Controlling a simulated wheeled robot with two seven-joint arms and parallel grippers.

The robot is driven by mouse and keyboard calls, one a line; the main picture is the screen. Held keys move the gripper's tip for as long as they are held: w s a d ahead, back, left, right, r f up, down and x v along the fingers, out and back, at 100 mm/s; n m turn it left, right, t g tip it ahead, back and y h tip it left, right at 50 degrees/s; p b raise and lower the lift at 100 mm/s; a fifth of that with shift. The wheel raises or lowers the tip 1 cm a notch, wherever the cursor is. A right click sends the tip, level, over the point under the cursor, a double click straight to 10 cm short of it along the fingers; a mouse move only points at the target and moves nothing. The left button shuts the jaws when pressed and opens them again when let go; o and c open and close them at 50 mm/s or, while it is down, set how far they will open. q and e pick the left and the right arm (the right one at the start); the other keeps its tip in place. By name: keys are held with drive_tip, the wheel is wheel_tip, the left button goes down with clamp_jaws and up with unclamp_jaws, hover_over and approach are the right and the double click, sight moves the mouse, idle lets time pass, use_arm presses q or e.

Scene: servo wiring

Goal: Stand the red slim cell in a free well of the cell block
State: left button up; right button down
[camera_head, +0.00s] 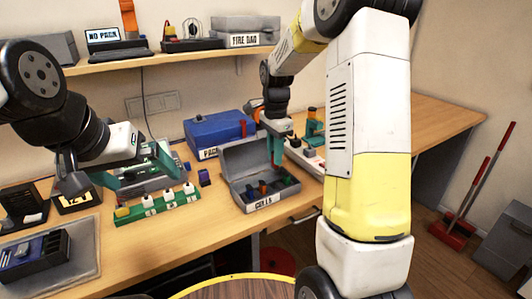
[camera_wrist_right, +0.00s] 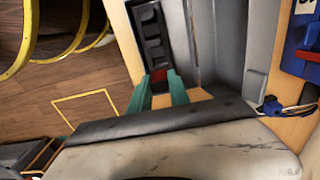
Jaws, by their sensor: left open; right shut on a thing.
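The red slim cell (camera_wrist_right: 160,87) shows as a small red patch between the fingertips of my right gripper (camera_wrist_right: 163,92) in the right wrist view. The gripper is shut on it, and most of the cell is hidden. In the head view my right gripper (camera_head: 275,150) points down over the open grey case (camera_head: 238,160) labelled for cells. Inside the case is a dark block with wells (camera_wrist_right: 150,32), holding several coloured cells (camera_head: 262,187). I cannot tell whether the red cell touches the block. My left gripper (camera_head: 135,172) is open and empty, above the green strip.
A green strip (camera_head: 158,207) with white connectors lies left of the case. A blue box (camera_head: 217,134) stands behind the case. A white power strip (camera_head: 305,158) lies to its right. A dark tray (camera_head: 35,255) sits at the left front. Bare table lies in front of the green strip.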

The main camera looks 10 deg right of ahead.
sight(274, 169)
drive_tip(key=shift+f, duration=2.9)
drive_tip(key=shift+s+f, duration=0.1)
drive_tip(key=shift+f, duration=1.5)
drive_tip(key=c, duration=1.1)
unclamp_jaws()
drive_tip(key=shift+c, duration=0.2)
drive_tip(key=shift+r, duration=3.85)
